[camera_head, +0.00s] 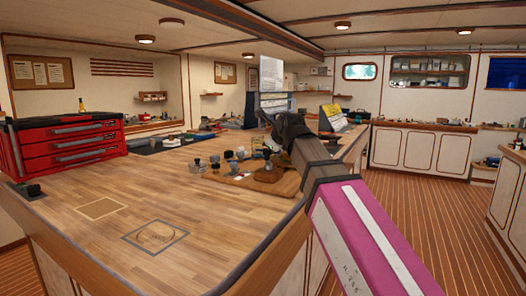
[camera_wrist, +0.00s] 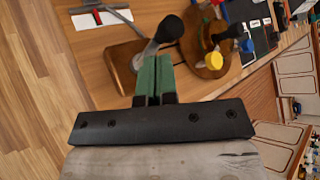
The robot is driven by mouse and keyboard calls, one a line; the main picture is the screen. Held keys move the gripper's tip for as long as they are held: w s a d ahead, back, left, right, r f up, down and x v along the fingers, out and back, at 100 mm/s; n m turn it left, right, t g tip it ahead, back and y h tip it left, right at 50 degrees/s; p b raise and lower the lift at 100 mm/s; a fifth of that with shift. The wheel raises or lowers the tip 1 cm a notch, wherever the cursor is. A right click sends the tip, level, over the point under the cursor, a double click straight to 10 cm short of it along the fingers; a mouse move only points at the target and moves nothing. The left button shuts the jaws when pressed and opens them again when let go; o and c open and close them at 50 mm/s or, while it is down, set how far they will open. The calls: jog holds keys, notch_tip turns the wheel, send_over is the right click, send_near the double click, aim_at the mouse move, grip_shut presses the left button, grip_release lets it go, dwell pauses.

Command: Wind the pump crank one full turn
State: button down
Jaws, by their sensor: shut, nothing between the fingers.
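My gripper (camera_wrist: 152,68) shows in the wrist view with its two green fingers pressed together and nothing between them. Just beyond the fingertips is what looks like the crank, a grey arm (camera_wrist: 147,50) with a black knob (camera_wrist: 170,28), over a brown wooden base (camera_wrist: 122,62). I cannot tell whether the fingers touch it; they hide part of the base. In the head view my gripper (camera_head: 272,140) is over the far right part of the wooden workbench (camera_head: 185,195), and the arm hides part of that area.
Right of the crank, a round wooden piece carries a yellow knob (camera_wrist: 213,60) and dark upright parts. Several small knobs (camera_head: 229,156) stand left of my gripper. A red tool chest (camera_head: 70,145) sits at the bench's left. The front of the bench is mostly clear.

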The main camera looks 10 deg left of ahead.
aim_at(268, 159)
jog(key=s+a+r+n+g+h, duration=0.2)
jog(key=a+n, duration=0.1)
jog(key=n, duration=1.3)
jog(key=s+a+r+n+g+h, duration=0.1)
jog(key=s+a+r+n+h, duration=0.15)
jog(key=n, duration=1.35)
jog(key=x, duration=1)
jog(key=shift+d, duration=0.25)
jog(key=w, duration=0.1)
jog(key=w+d, duration=0.1)
jog(key=w, duration=0.1)
jog(key=shift+d+f, duration=0.1)
jog(key=shift+f, duration=0.05)
jog(key=shift+w+d, duration=0.3)
jog(key=shift+w, duration=0.15)
jog(key=shift+w+d+m+h, duration=0.1)
jog(key=shift+w+m+h, duration=0.1)
jog(key=shift+m+h, duration=0.55)
